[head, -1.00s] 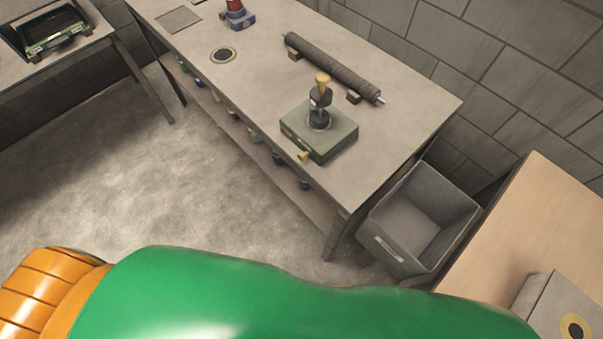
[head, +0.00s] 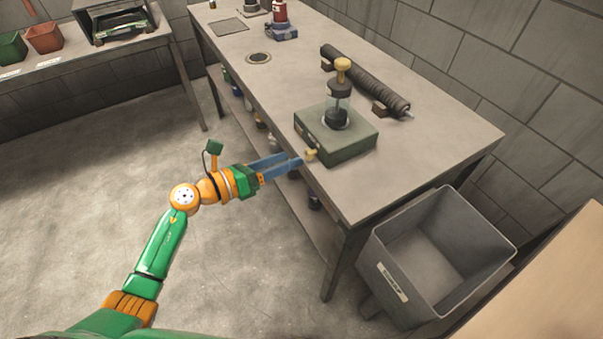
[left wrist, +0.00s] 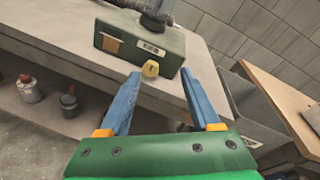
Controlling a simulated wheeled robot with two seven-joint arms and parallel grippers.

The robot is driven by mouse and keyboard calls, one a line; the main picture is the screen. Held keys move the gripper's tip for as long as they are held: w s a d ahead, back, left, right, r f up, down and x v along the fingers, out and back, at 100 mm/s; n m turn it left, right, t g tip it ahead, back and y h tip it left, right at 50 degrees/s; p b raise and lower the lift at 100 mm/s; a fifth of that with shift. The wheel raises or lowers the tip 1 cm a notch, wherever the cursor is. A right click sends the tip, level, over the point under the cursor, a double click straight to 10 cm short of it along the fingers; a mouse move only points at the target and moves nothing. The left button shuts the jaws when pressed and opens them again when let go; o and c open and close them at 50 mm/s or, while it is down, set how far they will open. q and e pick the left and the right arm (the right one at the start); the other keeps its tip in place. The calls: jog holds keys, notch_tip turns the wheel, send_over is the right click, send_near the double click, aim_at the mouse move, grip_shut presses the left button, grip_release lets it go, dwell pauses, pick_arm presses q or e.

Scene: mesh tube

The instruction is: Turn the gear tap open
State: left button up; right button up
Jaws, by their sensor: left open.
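The gear tap is a small yellow knob (head: 311,155) on the front face of a green box (head: 346,149) on the workbench. In the left wrist view the yellow knob (left wrist: 150,69) shows just beyond and between my open fingertips, at the foot of the green box (left wrist: 142,42). My left gripper (head: 296,162) is open and empty, its blue fingers pointing at the knob from the bench's front edge. I cannot tell whether a finger touches the knob. My right gripper is not in view.
The grey workbench (head: 420,150) has a dark mesh-wrapped roller (head: 365,83) on blocks behind the box. A grey bin (head: 430,260) stands at the bench's right end. Jars (left wrist: 28,88) sit on the shelf below. The floor to the left is clear.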

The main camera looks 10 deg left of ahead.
aim_at(307, 155)
pick_arm(q)
jog(key=w+d+f+m, duration=0.1)
jog(key=m, duration=0.2)
jog(key=w+d+m+g+y+b, duration=0.1)
jog(key=w+m, duration=0.1)
jog(key=m, duration=0.1)
jog(key=w+d+f+m, duration=0.1)
jog(key=m, duration=0.1)
jog(key=shift+w+d+f+m+g+y, duration=0.25)
jog(key=shift+d+f+m+g+y, duration=0.05)
jog(key=shift+d+m+y, duration=0.1)
grip_shut()
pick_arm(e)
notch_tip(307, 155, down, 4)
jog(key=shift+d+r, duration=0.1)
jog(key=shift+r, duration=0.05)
